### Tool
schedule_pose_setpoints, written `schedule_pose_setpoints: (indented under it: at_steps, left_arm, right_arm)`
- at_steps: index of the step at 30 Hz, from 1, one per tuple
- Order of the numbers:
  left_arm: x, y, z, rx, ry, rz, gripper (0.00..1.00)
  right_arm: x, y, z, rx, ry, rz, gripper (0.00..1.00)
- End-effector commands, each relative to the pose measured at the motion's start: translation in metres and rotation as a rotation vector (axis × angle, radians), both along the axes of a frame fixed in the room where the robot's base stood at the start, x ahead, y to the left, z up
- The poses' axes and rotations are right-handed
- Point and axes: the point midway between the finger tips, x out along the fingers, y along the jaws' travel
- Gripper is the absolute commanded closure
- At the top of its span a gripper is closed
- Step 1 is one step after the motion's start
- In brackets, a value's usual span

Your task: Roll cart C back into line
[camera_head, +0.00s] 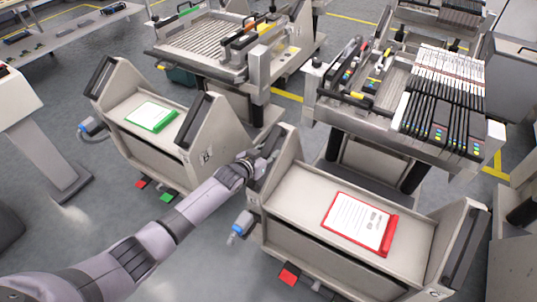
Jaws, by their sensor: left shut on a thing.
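Cart C (300,205) is a beige feeder trolley at the lower right, with a "C" label at its lower right corner. A red clipboard (360,222) with a white sheet lies on its shelf. Its right handle (463,243) is dark and free. My left gripper (262,164) is shut on the dark left handle of cart C, and the fingers partly hide that handle. A blue and white connector (240,225) sits at the cart's left side. A red pedal (289,274) shows below. My right gripper is out of view.
Cart B (120,100) stands close on the left, with a green clipboard (152,116) and red and green pedals. Cart C's rear deck (350,112) carries several feeders. Yellow floor lines (287,95) run behind. A grey pedestal (40,150) stands far left; open floor lies in front.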

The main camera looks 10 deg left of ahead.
Motion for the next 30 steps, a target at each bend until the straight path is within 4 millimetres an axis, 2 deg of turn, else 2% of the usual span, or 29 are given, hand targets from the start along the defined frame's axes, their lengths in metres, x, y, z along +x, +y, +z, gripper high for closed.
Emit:
schedule_pose_setpoints:
  at_steps: [18,19,28,30]
  left_arm:
    - [-0.0034,0.0,-0.0051,0.007,0.008,-0.004,1.0]
    - [-0.0032,0.0002,-0.0049,0.007,0.008,-0.003,0.75]
    - [-0.0028,0.0004,-0.005,0.006,0.009,-0.002,0.55]
    - [-0.0028,0.0005,-0.0051,0.005,0.009,-0.001,0.53]
  right_arm:
    - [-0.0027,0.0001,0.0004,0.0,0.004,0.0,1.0]
    - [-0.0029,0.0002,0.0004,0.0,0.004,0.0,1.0]
    - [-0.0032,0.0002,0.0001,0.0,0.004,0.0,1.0]
    - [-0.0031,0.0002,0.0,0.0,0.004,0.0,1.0]
